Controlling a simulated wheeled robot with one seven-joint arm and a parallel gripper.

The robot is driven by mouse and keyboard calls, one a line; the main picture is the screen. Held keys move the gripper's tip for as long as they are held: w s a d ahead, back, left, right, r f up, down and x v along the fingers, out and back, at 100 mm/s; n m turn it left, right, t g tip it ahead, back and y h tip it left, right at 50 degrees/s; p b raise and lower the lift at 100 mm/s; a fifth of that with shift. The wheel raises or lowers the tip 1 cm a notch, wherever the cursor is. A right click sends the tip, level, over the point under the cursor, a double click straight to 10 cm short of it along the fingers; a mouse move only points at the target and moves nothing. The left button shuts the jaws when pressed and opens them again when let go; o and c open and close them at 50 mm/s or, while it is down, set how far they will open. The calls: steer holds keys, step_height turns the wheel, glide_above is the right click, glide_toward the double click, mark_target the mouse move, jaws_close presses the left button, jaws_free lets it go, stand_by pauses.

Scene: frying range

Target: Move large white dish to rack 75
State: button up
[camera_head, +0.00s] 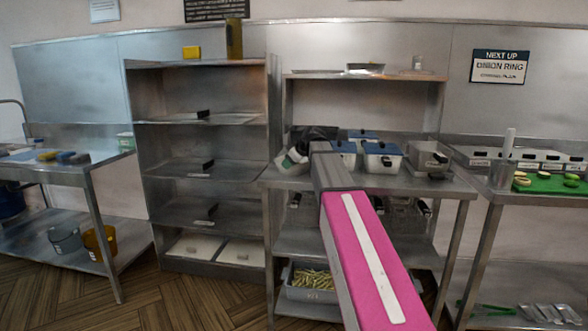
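My arm reaches forward over the middle steel table. My gripper (316,134) is a dark shape at its far end, over the table's back left; its fingers are too small and hidden to tell open from shut. A white piece with dark and green patches (290,161) shows just left of the gripper, tilted; I cannot tell whether it is held or is the large white dish. Two flat white pieces, a left one (188,252) and a right one (231,257), lie on the bottom of the left steel shelf unit (274,110). No number 75 is readable on any rack.
The shelf unit's tiers hold small dark-handled items with bare room around them. Blue-lidded containers (382,158) and a steel pan (428,157) stand right of my arm. A crate of fries (312,294) sits low. Side tables stand left and right.

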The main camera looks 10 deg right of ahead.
steer(key=shift+x, duration=1.1)
jaws_close()
steer(key=shift+r, duration=0.2)
